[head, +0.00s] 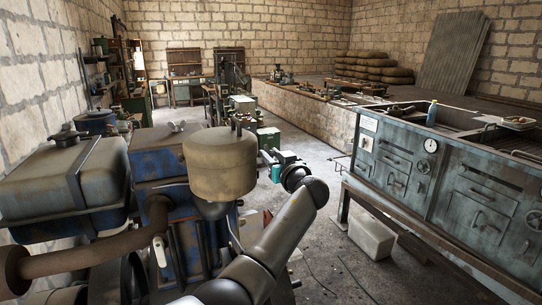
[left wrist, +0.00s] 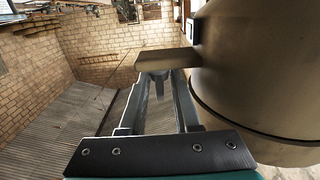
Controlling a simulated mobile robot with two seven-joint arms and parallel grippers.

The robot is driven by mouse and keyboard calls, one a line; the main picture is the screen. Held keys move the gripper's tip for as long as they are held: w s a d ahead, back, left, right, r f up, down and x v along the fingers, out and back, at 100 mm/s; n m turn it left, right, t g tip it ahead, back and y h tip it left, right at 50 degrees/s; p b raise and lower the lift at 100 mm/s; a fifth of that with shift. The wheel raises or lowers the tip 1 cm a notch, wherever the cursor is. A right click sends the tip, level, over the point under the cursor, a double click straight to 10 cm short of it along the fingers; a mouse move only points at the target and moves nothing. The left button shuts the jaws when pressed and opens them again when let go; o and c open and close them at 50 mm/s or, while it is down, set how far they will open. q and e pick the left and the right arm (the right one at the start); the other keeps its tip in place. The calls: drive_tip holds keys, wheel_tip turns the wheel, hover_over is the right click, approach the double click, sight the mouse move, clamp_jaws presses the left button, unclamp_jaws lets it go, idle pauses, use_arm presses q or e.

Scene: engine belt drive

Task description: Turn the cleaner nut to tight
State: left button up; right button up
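The tan round air cleaner (head: 220,165) stands upright on the blue engine in the head view. It also fills the right of the left wrist view (left wrist: 265,75). In that view a flat tan bar (left wrist: 168,60) lies beside the cleaner's wall, right at my left gripper's fingertips (left wrist: 163,78). A rounded grey piece shows under the bar, between the fingers; I cannot tell whether it is the cleaner nut or whether the fingers touch it. The fingers are apart with a visible gap. In the head view my left gripper (head: 268,157) is just right of the cleaner. My right gripper is not seen.
A tan tank (head: 65,180) and a curved exhaust pipe (head: 150,235) take up the left of the engine. A wing nut (head: 176,127) sits on the blue box behind. A grey metal bench (head: 450,185) stands right, with open floor between.

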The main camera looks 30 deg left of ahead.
use_arm(q)
clamp_jaws()
drive_tip(key=shift+f, duration=0.1)
drive_tip(key=shift+s+a+m+t+h+p, duration=0.15)
drive_tip(key=shift+m+t+h+p, duration=0.35)
drive_tip(key=shift+m+t+h, duration=1)
drive_tip(key=shift+t+h, duration=0.1)
drive_tip(key=shift+h, duration=0.1)
drive_tip(key=shift+o, duration=2.4)
unclamp_jaws()
